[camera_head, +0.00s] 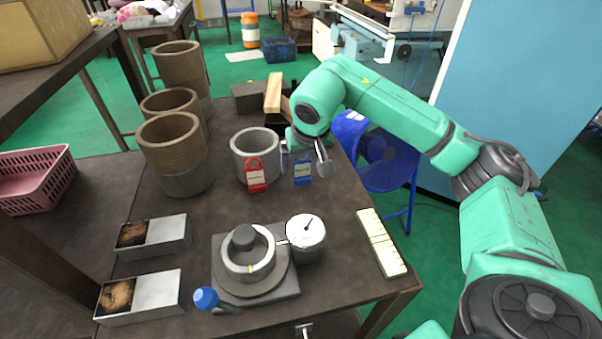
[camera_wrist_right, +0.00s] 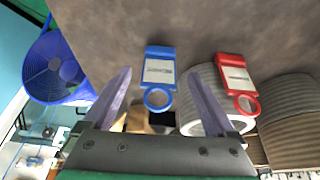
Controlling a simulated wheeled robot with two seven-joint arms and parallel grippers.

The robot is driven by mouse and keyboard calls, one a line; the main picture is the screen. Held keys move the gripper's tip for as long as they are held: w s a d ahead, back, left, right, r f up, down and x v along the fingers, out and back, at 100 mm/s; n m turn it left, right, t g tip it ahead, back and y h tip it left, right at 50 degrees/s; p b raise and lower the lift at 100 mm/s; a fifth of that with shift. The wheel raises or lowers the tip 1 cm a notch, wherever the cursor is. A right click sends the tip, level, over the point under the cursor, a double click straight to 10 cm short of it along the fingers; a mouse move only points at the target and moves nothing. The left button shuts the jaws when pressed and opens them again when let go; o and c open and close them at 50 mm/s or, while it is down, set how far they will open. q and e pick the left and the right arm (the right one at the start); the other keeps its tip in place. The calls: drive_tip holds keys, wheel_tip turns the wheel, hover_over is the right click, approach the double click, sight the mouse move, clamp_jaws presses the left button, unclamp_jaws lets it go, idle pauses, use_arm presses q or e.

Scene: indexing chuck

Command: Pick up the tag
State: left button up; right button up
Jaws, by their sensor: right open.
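There are two tags on the dark table. The blue tag (camera_head: 302,172) has a white label and a ring; in the wrist view it (camera_wrist_right: 158,72) appears centred between my fingertips, with its ring (camera_wrist_right: 158,99) towards me. The red tag (camera_head: 256,178), also with a label and ring, is just left of it in the head view, beside a grey cylinder; in the wrist view it (camera_wrist_right: 235,75) is right of my fingers. My right gripper (camera_head: 304,160) is open and empty, close to the blue tag, partly covering it in the head view. My left gripper is out of view.
A grey cylinder (camera_head: 253,143) stands behind the red tag. Stacked brown rings (camera_head: 172,145) stand left. A cream block (camera_head: 381,243) lies near the right edge. Two trays (camera_head: 165,236) (camera_head: 157,295) sit left front.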

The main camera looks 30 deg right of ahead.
sight(303, 167)
drive_tip(key=x, duration=0.3)
drive_tip(key=shift+s, duration=0.15)
drive_tip(key=shift+f, duration=0.2)
drive_tip(key=c, duration=1.4)
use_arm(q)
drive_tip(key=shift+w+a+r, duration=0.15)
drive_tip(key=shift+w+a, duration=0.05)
use_arm(e)
drive_tip(key=shift+r, duration=0.15)
use_arm(q)
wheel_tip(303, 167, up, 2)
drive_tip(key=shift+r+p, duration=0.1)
drive_tip(key=shift+p, duration=1)
use_arm(e)
wheel_tip(303, 167, up, 20)
drive_tip(key=shift+f, duration=0.1)
